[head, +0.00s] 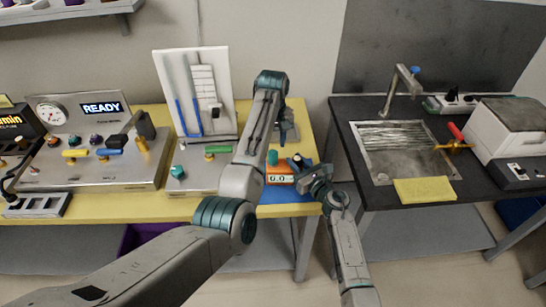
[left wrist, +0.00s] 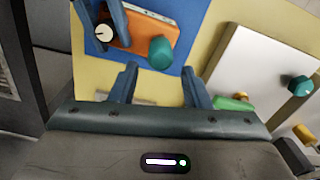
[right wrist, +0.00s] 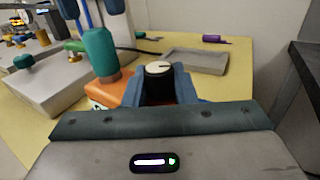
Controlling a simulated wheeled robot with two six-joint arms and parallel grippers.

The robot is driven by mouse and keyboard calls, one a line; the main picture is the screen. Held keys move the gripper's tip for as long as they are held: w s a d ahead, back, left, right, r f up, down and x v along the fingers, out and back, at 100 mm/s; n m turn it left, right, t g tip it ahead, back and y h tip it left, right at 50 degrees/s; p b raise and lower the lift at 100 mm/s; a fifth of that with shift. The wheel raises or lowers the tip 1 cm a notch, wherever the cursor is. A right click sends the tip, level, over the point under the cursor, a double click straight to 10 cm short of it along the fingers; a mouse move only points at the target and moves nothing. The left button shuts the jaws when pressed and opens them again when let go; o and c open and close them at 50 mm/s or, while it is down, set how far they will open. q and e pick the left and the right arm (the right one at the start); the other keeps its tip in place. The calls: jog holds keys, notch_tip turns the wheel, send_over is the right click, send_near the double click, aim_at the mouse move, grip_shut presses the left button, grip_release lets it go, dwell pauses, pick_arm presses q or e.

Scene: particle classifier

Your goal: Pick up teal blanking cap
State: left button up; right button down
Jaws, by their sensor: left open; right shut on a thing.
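The teal blanking cap (head: 272,157) is a short teal cylinder standing on the orange device (head: 281,181), which has a numeric display. It also shows in the left wrist view (left wrist: 161,53) and the right wrist view (right wrist: 100,52). My left gripper (left wrist: 160,88) is open and empty, with its fingertips pointing toward the cap and apart from it. In the head view its fingers are largely hidden by my arm. My right gripper (right wrist: 160,85) is shut on the black knob with a white face (right wrist: 158,70), beside the cap on the same device.
A grey box with a teal knob (head: 178,171) stands left of the device. A white board (head: 195,90) with blue rods stands behind. A grey tray (right wrist: 195,61) lies on the yellow table. The dark sink counter (head: 440,220) is at right, across a gap.

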aim_at(273, 151)
pick_arm(q)
notch_tip(273, 151, down, 6)
jog(key=shift+r, duration=0.15)
jog(key=shift+c, duration=0.4)
jog(key=c, duration=0.6)
jog(key=shift+c, duration=0.2)
jog(key=shift+r, duration=0.15)
notch_tip(273, 151, up, 10)
jog(key=shift+f, duration=0.1)
